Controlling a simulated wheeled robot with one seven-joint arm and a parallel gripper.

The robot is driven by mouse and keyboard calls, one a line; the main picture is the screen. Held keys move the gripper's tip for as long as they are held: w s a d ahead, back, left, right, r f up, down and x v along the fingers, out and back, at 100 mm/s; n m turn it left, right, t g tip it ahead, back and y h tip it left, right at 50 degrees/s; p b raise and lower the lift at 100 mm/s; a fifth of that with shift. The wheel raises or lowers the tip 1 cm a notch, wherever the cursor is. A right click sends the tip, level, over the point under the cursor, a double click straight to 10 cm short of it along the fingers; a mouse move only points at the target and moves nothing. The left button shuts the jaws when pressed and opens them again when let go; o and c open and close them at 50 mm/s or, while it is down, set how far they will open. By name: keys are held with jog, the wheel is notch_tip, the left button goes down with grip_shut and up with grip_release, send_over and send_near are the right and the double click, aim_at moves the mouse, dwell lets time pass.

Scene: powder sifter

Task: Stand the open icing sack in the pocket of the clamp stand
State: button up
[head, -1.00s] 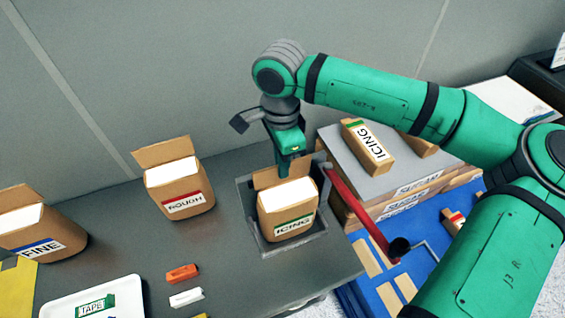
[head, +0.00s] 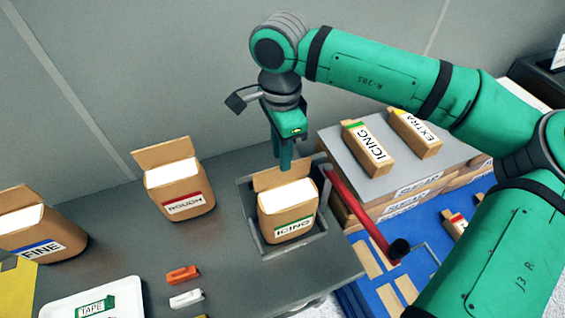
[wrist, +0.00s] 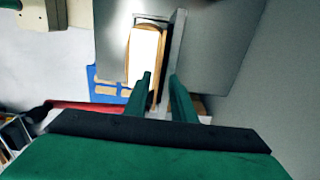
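The open icing sack (head: 289,212), brown with a green-striped label and white powder at its mouth, stands upright within the grey frame of the clamp stand (head: 262,246). Its raised back flap (head: 280,178) stands up behind the powder. My gripper (head: 283,164) is just above and behind that flap, its fingers pointing down. The red lever (head: 358,215) of the stand slopes down to the right. The sack's base is hidden by the frame.
The rough sack (head: 178,190) and fine sack (head: 38,232) stand open to the left. A white tray (head: 62,312) holds tape, near small orange and white clips (head: 183,273). At right, closed icing (head: 366,148) and extra (head: 414,133) boxes lie on a grey-topped stack.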

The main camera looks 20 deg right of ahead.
notch_tip(320, 180, up, 8)
jog(key=shift+f, duration=0.2)
dwell(0.6)
